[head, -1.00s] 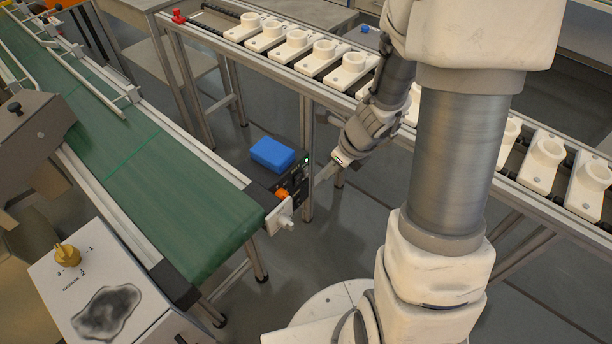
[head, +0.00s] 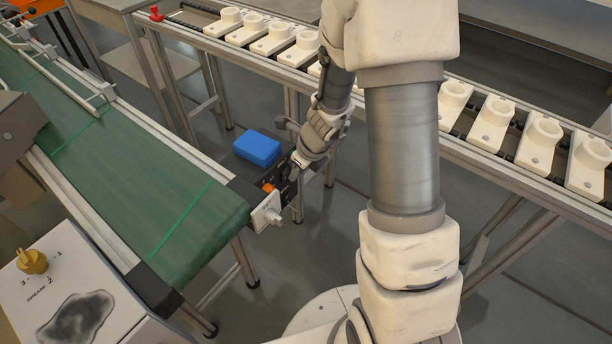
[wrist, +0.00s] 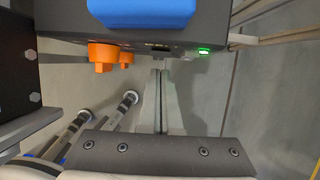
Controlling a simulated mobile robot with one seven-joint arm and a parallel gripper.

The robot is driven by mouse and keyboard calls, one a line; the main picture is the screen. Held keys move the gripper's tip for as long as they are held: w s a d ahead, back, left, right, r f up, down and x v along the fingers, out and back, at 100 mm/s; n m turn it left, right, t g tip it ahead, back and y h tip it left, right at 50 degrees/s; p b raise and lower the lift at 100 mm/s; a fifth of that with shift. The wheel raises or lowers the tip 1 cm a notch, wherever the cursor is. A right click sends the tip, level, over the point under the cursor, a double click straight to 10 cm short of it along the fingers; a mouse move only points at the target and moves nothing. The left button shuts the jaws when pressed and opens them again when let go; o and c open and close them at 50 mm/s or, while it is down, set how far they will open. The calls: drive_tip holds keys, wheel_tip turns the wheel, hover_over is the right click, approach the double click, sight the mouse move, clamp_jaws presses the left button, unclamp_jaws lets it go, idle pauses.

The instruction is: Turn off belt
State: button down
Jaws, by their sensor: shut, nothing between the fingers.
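The green belt (head: 130,190) runs along the left in the head view. At its near right end is a dark control box (wrist: 170,25) with a blue block (head: 257,148) on top. The box also shows an orange knob (head: 268,187). In the wrist view, two orange knobs (wrist: 102,55) overlap on the box face, with a lit green light (wrist: 203,51) to their right. My gripper (wrist: 160,74) is shut and empty, its fingertips close to the box face between the knobs and the light. I cannot tell if they touch it. In the head view, its fingertips are mostly hidden.
A white plate with a knob (head: 267,212) is on the belt's end. A rack with several white sockets (head: 454,96) runs behind my arm. Grey floor lies between belt and rack.

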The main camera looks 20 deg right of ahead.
drive_tip(key=shift+w+a, duration=0.3)
drive_tip(key=shift+w, duration=0.05)
drive_tip(key=shift+w+a+r+p, duration=0.2)
drive_tip(key=shift+w+r+p, duration=0.1)
drive_tip(key=shift+p, duration=0.25)
drive_tip(key=shift+f, duration=0.15)
drive_tip(key=shift+r+p, duration=0.7)
drive_tip(key=shift+r, duration=0.2)
